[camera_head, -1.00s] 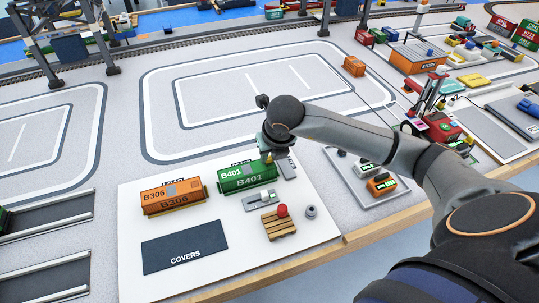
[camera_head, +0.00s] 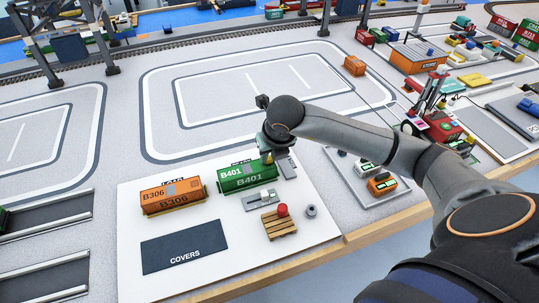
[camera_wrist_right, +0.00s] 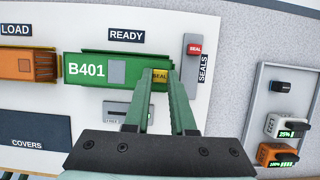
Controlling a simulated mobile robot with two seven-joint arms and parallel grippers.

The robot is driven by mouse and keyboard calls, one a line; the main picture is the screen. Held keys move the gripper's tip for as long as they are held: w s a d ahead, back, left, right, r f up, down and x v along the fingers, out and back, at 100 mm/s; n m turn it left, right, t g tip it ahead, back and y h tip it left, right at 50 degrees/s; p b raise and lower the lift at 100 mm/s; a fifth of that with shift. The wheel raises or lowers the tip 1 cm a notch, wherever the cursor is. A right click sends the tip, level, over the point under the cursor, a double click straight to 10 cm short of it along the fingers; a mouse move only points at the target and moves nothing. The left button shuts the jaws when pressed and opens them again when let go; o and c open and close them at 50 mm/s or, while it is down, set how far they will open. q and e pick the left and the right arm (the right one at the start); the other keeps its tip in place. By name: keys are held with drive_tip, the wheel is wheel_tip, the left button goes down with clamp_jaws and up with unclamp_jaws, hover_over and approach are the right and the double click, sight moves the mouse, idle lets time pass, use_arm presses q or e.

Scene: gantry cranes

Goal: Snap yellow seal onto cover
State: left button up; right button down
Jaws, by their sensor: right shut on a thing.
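The yellow seal (camera_wrist_right: 160,77) is between the fingertips of my right gripper (camera_wrist_right: 159,72) in the right wrist view. My right gripper (camera_head: 268,155) is shut on it at the right end of the green container B401 (camera_head: 240,178). The container also shows in the wrist view (camera_wrist_right: 86,70), with a grey square panel (camera_wrist_right: 116,72) on its face, left of the seal. I cannot tell whether this panel is the cover, or whether the seal touches the container. The dark COVERS pad (camera_head: 185,247) looks empty. My left gripper is not in view.
The orange container B306 (camera_head: 172,198) stands left of B401. A SEALS holder (camera_wrist_right: 191,72) with a red seal (camera_wrist_right: 195,49) lies to the right. A wooden pallet (camera_head: 280,226) with a red knob and a grey ring (camera_head: 311,211) sit in front. The white board's front is mostly clear.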

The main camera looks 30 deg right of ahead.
drive_tip(key=c, duration=0.7)
unclamp_jaws()
drive_tip(key=shift+o, duration=0.4)
drive_tip(key=o, duration=0.4)
wheel_tip(320, 180, up, 7)
drive_tip(key=p, duration=0.4)
idle(0.4)
